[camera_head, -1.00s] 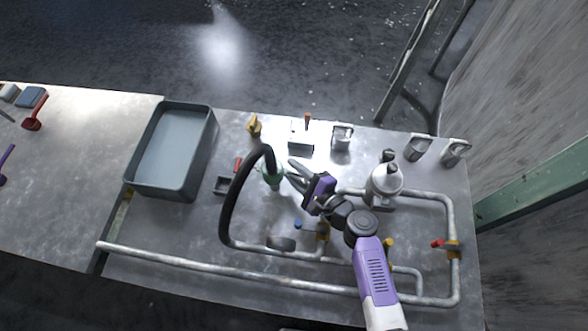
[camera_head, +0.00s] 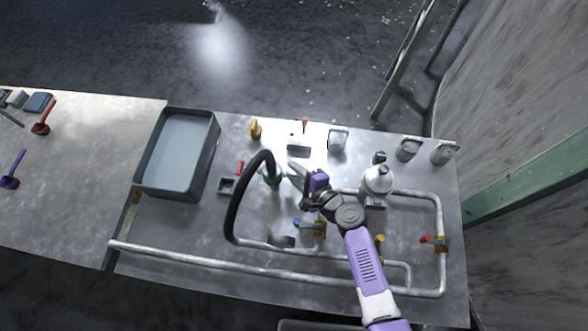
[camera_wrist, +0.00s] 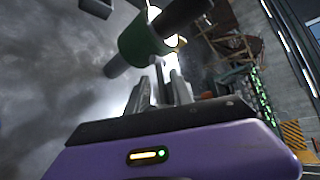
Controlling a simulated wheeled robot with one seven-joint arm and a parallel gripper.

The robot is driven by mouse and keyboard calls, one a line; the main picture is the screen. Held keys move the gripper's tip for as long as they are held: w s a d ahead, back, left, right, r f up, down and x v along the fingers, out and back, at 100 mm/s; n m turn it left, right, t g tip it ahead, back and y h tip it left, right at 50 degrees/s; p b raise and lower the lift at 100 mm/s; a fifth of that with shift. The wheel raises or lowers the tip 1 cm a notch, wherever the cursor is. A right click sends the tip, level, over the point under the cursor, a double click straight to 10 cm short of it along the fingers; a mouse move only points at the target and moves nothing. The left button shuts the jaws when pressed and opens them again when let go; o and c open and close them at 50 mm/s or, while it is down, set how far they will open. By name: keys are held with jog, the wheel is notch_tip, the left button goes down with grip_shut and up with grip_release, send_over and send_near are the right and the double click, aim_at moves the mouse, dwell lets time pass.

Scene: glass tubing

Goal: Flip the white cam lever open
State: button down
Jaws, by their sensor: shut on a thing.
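A green coupling (camera_head: 272,178) stands at the end of the black hose (camera_head: 236,205), near the middle of the bench. In the wrist view the coupling (camera_wrist: 143,42) is just beyond my fingertips, with bright white patches at its side. My gripper (camera_head: 294,172) reaches it from the right. In the wrist view my gripper (camera_wrist: 160,88) is nearly closed, with a narrow pale piece between the fingers. This appears to be the white cam lever, but it is mostly hidden by the fingers.
A grey tub (camera_head: 178,152) stands left of the hose. Metal pipes (camera_head: 270,275) run along the front and right of the bench. A silver vessel (camera_head: 378,180) stands right of my gripper. Metal cups (camera_head: 408,150) stand at the back right.

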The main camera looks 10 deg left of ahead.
jog(key=shift+w+r, duration=0.15)
jog(key=shift+w, duration=0.05)
jog(key=c, duration=1.2)
grip_release()
jog(key=shift+s, duration=0.1)
jog(key=v, duration=0.7)
jog(key=shift+s+d+p, duration=0.2)
jog(key=shift+p, duration=0.2)
